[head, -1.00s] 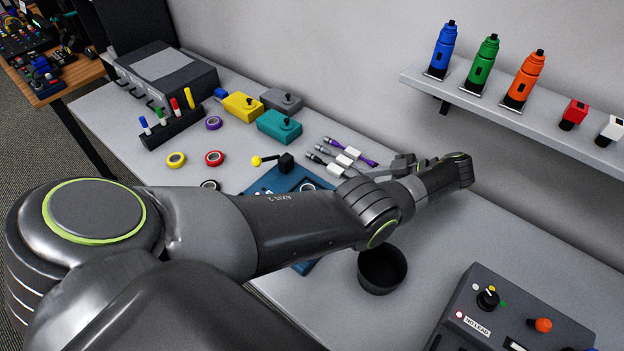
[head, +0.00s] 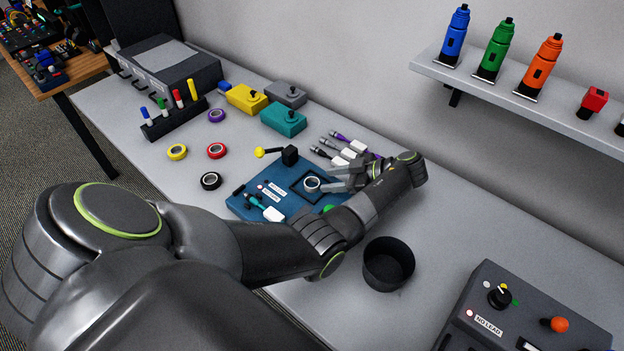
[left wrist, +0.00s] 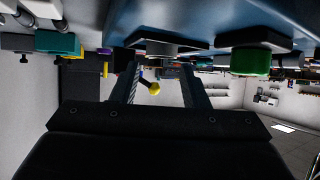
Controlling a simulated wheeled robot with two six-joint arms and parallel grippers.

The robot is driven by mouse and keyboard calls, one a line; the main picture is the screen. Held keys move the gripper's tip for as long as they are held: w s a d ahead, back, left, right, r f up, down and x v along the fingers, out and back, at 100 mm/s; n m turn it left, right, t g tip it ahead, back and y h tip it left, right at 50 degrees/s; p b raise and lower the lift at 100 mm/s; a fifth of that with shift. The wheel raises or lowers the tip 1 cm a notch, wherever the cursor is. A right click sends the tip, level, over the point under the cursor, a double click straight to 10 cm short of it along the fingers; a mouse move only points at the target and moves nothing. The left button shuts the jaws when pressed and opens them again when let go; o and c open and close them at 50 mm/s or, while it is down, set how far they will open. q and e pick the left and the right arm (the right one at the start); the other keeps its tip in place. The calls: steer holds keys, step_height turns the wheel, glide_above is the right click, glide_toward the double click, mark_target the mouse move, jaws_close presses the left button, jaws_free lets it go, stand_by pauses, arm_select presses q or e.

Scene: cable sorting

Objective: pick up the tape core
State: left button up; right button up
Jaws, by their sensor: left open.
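The tape core, a pale grey ring (head: 312,184), lies in a black square frame on the blue fixture board (head: 252,203). My left gripper (head: 333,178) is open, low over the board just right of the ring, with its fingers pointing left towards it. I see no contact, but the exact gap is unclear. In the left wrist view the two fingers (left wrist: 160,80) stand apart with nothing gripped between them. My right gripper is not in view.
A black lever with a yellow knob (head: 260,152) stands at the board's back edge. Cables with white plugs (head: 357,147) lie behind the gripper. A black cup (head: 388,264) is in front. Black (head: 210,181), red (head: 216,151) and yellow (head: 177,152) tape rolls lie to the left.

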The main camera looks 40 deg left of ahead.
mark_target(306, 183)
arm_select(q)
steer(key=b+x, duration=0.2)
steer(key=x, duration=0.2)
steer(key=shift+s+a+f+b, duration=0.1)
steer(key=shift+s+f+b, duration=0.1)
steer(key=shift+b, duration=0.15)
steer(key=shift+a, duration=0.35)
steer(key=c, duration=0.6)
